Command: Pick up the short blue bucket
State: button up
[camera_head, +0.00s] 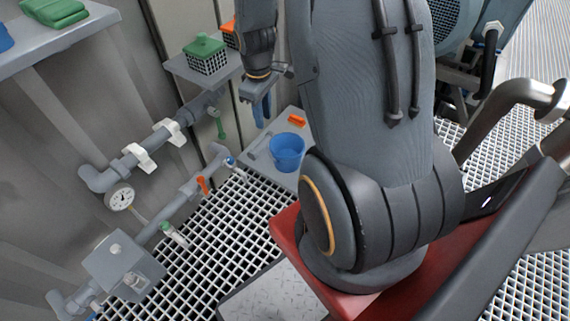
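The short blue bucket (287,153) stands upright on a grey shelf, with its open top facing up. My gripper (263,112) hangs from my arm above the shelf, to the upper left of the bucket in the picture. Its two blue fingers point down, with a small gap visible between them and nothing seen in it. The fingers look apart from the bucket. The bucket's right side is close to my large arm link in the picture.
The grey shelf (262,165) also holds an orange item (296,120) behind the bucket and a grey bar-like item. A green-lidded basket (205,55) stands on a higher shelf. Pipes with a gauge (120,197) and valves run along the left wall, above grating floor.

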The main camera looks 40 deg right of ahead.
aim_at(286, 158)
jog(key=w+d+f+n+b, duration=0.1)
jog(key=d+f+b, duration=0.3)
jog(key=f, duration=0.6)
jog(key=w+d+f+n+b, duration=0.1)
jog(key=d+f+b, duration=0.3)
jog(key=f, duration=0.6)
jog(key=w+d+f+n+b, duration=0.2)
jog(key=w+d+f+b, duration=0.1)
jog(key=f, duration=0.7)
jog(key=shift+d+f+b, duration=0.15)
jog(key=shift+d+b, duration=0.4)
jog(key=shift+b, duration=0.45)
jog(key=shift+w+d+f+b, duration=0.15)
jog(key=shift+f+b, duration=0.45)
jog(key=shift+f, duration=0.9)
jog(key=shift+w+f+b, duration=0.1)
jog(key=shift+f+b, duration=1.4)
jog(key=shift+f, duration=1.05)
grip_shut()
